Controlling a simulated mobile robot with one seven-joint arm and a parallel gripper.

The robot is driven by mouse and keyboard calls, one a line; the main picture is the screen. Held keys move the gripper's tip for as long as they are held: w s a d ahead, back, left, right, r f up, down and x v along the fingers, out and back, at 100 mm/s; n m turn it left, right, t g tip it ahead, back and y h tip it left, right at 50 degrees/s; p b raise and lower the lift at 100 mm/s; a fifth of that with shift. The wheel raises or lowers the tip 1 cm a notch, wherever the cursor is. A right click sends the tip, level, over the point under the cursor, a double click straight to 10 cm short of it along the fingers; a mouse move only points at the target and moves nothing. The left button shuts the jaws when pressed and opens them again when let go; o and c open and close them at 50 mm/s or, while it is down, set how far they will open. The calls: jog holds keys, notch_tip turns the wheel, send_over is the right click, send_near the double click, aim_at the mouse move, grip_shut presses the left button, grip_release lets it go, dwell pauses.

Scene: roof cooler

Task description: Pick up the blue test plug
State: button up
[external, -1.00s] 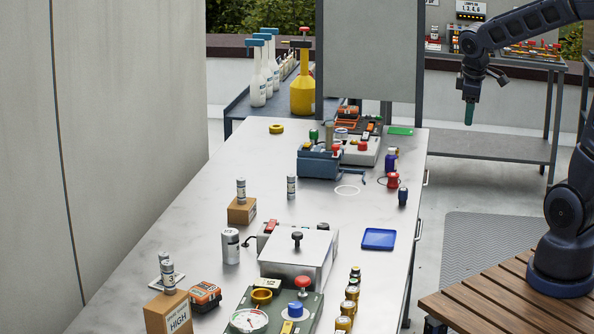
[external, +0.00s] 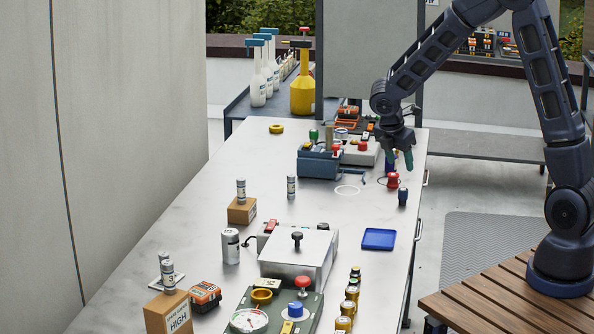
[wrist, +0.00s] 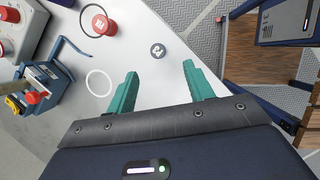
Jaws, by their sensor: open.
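A small dark blue plug (external: 403,197) with a grey, marked top stands upright near the right edge of the metal table. It fits the blue test plug; in the wrist view its round top (wrist: 158,50) shows just ahead of the gap between my fingertips. A brighter blue-violet item (external: 390,168) stands farther back, partly hidden by my gripper. My gripper (external: 398,158) has teal fingers, points down above the table's right side, and is open and empty. In the wrist view the fingers (wrist: 160,72) are wide apart and apart from the plug.
A red plug (external: 393,180) stands close behind the dark blue one. A blue box with a handle (external: 320,162) and a white ring mark (external: 347,190) lie to the left. A blue tray (external: 378,239) lies nearer the front. Bare tabletop surrounds the dark blue plug's left side.

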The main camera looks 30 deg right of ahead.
aim_at(402, 190)
jog(key=shift+n, duration=0.5)
jog(key=shift+a+x, duration=0.15)
jog(key=shift+x, duration=1.9)
jog(key=shift+a+x, duration=0.2)
jog(key=shift+x, duration=1.9)
jog(key=shift+a+x, duration=0.15)
jog(key=shift+x, duration=1.9)
jog(key=shift+w+f, duration=0.15)
jog(key=c, duration=1.1)
